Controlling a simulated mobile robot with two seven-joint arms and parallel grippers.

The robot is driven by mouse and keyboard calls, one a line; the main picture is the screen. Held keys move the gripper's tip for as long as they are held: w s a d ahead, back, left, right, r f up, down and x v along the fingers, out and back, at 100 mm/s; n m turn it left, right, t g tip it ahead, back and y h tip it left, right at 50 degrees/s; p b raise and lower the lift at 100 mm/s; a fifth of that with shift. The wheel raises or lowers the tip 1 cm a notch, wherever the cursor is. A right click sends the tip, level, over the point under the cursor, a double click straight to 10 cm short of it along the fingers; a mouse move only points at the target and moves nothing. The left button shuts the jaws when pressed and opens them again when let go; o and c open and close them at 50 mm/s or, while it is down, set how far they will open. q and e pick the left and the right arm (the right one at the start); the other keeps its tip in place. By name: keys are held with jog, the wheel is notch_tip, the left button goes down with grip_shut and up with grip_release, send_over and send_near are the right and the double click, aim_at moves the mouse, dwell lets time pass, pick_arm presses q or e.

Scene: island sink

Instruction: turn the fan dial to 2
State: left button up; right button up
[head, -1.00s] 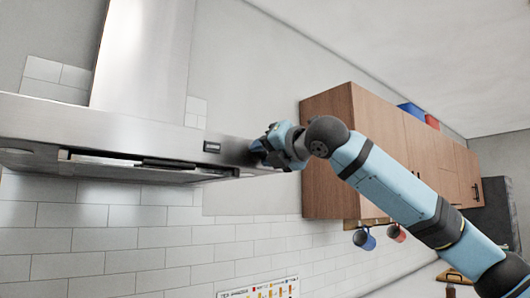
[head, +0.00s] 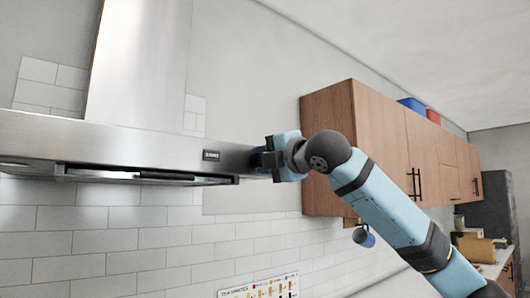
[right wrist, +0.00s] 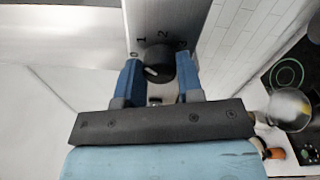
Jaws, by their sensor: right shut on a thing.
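The fan dial (right wrist: 159,64) is a dark round knob on the end of the metal range hood (head: 120,140), seen in the right wrist view. Small numbers, including 0, 1 and 2, stand around its far side. A pale mark shows on the knob's lower left; which number it points at is hard to tell. My right gripper (head: 266,159) is at the hood's right end, with its blue fingers on both sides of the dial, shut on it. In the head view the gripper hides the dial. My left gripper is not in view.
Wooden wall cabinets (head: 380,140) stand close to the right of my right gripper, with a blue mug (head: 363,237) hanging below. White tiled wall lies behind. In the right wrist view, a dark cooktop (right wrist: 297,85) and a shiny round thing (right wrist: 290,109) are at the right.

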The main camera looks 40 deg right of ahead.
jog(key=shift+f+m+h+p, duration=0.15)
jog(key=shift+m+p, duration=0.7)
jog(key=shift+m, duration=1.85)
jog(key=shift+r+m+h+p, duration=0.15)
jog(key=shift+m+p, duration=0.7)
jog(key=shift+m, duration=1.85)
jog(key=shift+f, duration=0.1)
jog(key=o, duration=0.9)
